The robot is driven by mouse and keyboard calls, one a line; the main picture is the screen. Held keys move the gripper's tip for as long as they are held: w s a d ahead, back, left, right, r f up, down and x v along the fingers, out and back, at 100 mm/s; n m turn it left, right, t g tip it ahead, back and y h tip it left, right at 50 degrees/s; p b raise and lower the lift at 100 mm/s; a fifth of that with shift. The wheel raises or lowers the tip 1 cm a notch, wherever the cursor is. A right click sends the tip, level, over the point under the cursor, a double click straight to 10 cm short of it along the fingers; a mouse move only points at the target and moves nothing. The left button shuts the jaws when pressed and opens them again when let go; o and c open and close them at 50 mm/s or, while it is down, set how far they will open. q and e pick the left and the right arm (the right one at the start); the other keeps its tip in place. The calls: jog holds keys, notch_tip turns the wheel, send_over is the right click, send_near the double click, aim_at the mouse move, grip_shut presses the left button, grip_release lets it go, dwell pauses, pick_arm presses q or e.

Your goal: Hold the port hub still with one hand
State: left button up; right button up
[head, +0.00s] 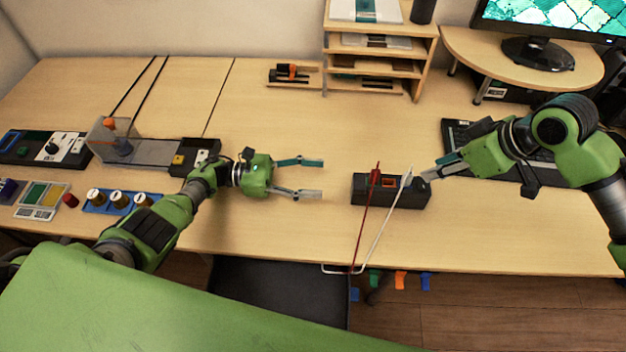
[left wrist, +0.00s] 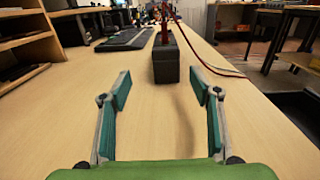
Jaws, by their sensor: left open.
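The port hub (head: 414,197) is a dark oblong block on the table, with an orange-marked slot on top. A red plug (head: 375,176) and a white plug (head: 406,180) with cables stand at it; I cannot tell how far in they sit. My left gripper (head: 321,178) is open and empty, its fingers pointing at the hub's left end with a gap between. In the left wrist view, the hub (left wrist: 166,68) lies ahead, between and beyond the fingertips (left wrist: 160,88). My right gripper (head: 430,173) is at the hub's right end, close to the white plug; its grip is unclear.
The red and white cables loop over the table's front edge, near several coloured tags (head: 400,279). A keyboard (head: 455,135) lies behind my right arm. A wooden shelf (head: 330,60) stands at the back. Devices and a clear box (head: 110,135) fill the left side. The table's middle is clear.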

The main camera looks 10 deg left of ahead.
aim_at(362, 185)
pick_arm(q)
jog(key=shift+s+d+f+g, duration=0.25)
jog(key=shift+s+d+g, duration=0.05)
jog(key=shift+s+d, duration=0.1)
jog(key=shift+d, duration=0.25)
jog(key=d, duration=0.3)
jog(key=w+d, duration=0.1)
jog(key=d, duration=0.3)
jog(key=w+d, duration=0.1)
jog(key=d, duration=0.3)
jog(key=c, duration=1.3)
